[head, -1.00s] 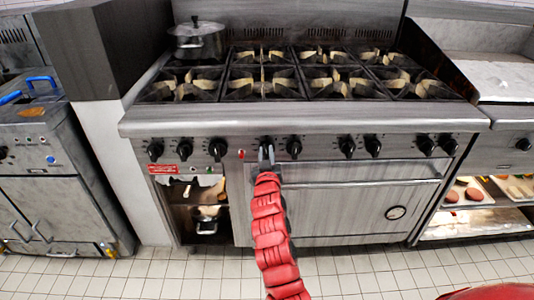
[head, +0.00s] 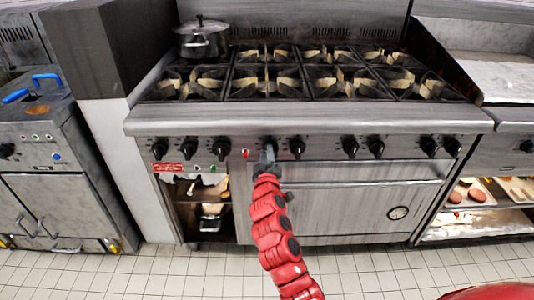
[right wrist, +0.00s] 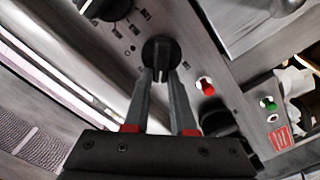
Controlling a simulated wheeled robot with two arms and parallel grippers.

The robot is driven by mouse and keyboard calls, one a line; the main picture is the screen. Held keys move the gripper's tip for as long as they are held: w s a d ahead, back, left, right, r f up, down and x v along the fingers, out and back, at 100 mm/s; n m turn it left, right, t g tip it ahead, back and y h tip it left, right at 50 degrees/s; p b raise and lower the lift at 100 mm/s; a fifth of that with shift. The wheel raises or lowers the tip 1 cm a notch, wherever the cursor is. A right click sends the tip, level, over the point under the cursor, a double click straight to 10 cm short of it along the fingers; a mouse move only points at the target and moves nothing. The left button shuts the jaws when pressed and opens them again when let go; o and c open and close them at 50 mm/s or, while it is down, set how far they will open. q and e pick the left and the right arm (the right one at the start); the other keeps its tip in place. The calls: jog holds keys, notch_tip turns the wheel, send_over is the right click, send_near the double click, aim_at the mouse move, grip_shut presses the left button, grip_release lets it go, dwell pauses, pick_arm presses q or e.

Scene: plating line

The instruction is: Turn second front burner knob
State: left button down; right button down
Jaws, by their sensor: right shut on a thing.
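My left gripper is not in view.
Another black knob (head: 297,146) sits close on the right, and one (head: 221,147) stands further left. A red switch (head: 246,153) is just left of the gripper. The oven door handle (head: 360,183) runs below the panel. A pot (head: 203,40) stands on the stove top.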

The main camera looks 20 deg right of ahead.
dwell(0.4)
jog(key=c, duration=0.7)
grip_release()
jog(key=shift+c, duration=0.2)
jog(key=v, duration=1.7)
jog(key=shift+s, duration=0.2)
jog(key=shift+a, duration=0.15)
